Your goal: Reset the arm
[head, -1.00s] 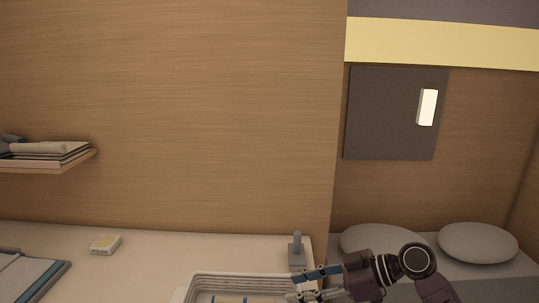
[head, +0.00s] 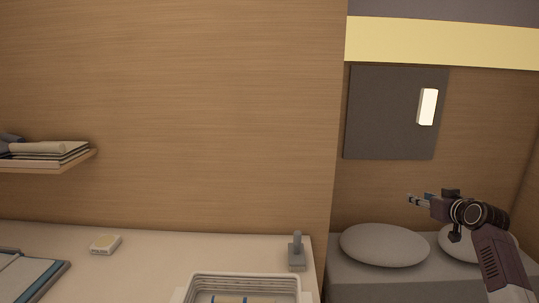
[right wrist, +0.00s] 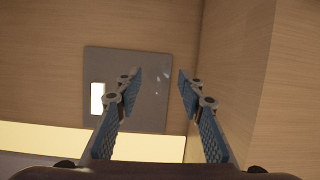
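My right gripper (head: 412,200) is raised at the right of the head view, in front of the bed area and away from the desk. In the right wrist view its two blue-padded fingers (right wrist: 160,80) are spread apart with nothing between them. Behind them the wrist view shows the dark wall panel (right wrist: 152,100) with a lit white lamp (right wrist: 98,98), upside down. My left gripper is not in the head view.
A desk (head: 150,262) holds a white basket (head: 245,280), a grey lever-like object (head: 297,252), a small white box (head: 106,244) and a blue-edged folder (head: 45,280). A shelf (head: 75,162) with folded items is at left. Pillows (head: 385,244) lie on the bed at right.

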